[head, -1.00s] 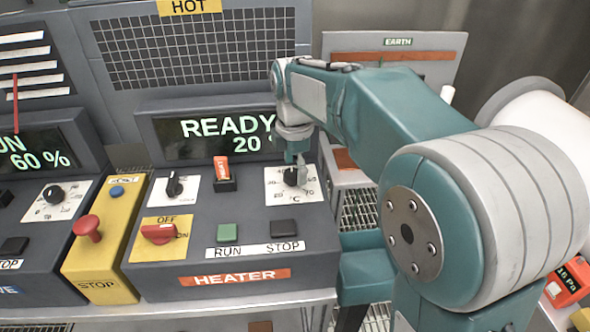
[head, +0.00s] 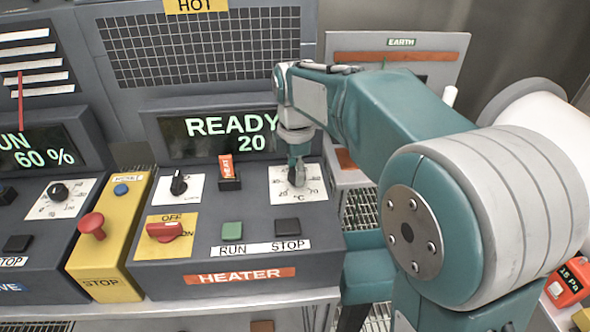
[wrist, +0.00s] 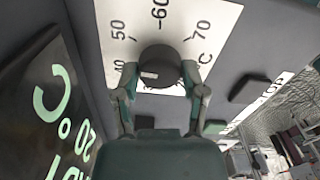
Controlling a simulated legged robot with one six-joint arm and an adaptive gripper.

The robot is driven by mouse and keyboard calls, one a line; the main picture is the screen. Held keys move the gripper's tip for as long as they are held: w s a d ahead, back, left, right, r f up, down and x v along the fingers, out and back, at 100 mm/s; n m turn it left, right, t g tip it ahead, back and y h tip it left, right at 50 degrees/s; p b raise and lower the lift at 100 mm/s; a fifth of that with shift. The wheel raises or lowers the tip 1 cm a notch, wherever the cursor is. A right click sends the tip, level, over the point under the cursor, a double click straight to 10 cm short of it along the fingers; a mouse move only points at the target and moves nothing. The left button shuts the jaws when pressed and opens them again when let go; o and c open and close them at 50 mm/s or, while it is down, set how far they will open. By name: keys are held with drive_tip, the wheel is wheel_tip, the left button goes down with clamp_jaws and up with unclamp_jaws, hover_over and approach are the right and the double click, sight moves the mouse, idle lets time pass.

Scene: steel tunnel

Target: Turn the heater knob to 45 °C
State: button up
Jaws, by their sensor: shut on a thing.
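The heater's temperature knob (wrist: 160,66) is a round black knob on a white dial plate (wrist: 105,14), marked 40 to 70 in the wrist view. A pale mark on its face points left and slightly down, near the 40 label. My gripper (wrist: 159,72) is shut on the knob, one finger on each side. In the head view my gripper (head: 297,172) comes down onto the dial at the panel's right and hides most of the knob. The heater display (head: 235,135) reads READY and 20; its right end is behind my arm.
Left of the dial are an orange-topped HEAT switch (head: 228,170), a small black knob (head: 179,184) and a red OFF/ON switch (head: 165,231). RUN (head: 232,229) and STOP (head: 287,226) buttons lie below it. A red mushroom button (head: 92,225) stands on a yellow box.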

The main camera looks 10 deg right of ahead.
drive_tip(key=m, duration=0.3)
drive_tip(key=shift+w+d+m, duration=0.1)
drive_tip(key=shift+m, duration=0.3)
drive_tip(key=m, duration=0.3)
drive_tip(key=shift+m, duration=0.3)
drive_tip(key=m, duration=1.2)
drive_tip(key=shift+f+m, duration=0.1)
drive_tip(key=shift+m, duration=0.2)
drive_tip(key=m, duration=0.6)
drive_tip(key=o, duration=1.1)
drive_tip(key=shift+o, duration=0.2)
drive_tip(key=shift+m, duration=0.3)
